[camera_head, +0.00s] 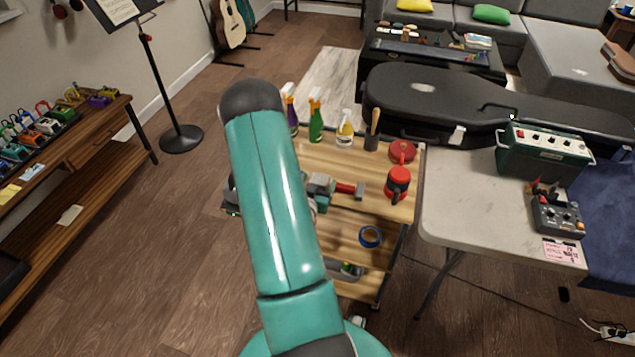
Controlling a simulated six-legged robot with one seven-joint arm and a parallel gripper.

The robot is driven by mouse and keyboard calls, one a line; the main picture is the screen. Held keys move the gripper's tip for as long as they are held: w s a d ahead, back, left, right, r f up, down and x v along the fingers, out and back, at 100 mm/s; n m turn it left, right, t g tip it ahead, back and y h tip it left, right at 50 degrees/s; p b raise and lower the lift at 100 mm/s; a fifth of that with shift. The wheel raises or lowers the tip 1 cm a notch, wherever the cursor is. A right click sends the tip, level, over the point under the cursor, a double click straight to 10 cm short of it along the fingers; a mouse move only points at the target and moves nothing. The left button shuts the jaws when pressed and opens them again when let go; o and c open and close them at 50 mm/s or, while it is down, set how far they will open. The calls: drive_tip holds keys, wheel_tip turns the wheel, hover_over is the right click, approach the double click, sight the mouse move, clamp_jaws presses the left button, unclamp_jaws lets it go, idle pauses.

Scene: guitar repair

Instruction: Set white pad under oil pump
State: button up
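A red can-like object with a dark handle (398,183) stands near the right edge of the wooden bench; it may be the oil pump. A round red object (402,152) sits just behind it. I cannot make out a white pad; part of the bench is hidden behind my teal arm. My gripper is not visible, with my arm filling the middle of the view. A dark grey part shows at the arm's left side, but I cannot tell what it is.
The wooden bench (345,215) also holds spray bottles (316,118), a blue tape roll (370,237) and a grey-green tool with a red part. To its right, a pale table (470,205) carries a green amplifier (545,152). A music stand (165,80) stands left.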

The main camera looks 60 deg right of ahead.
idle(0.3)
drive_tip(key=v, duration=1.3)
drive_tip(key=shift+a, duration=0.35)
drive_tip(key=shift+f, duration=0.1)
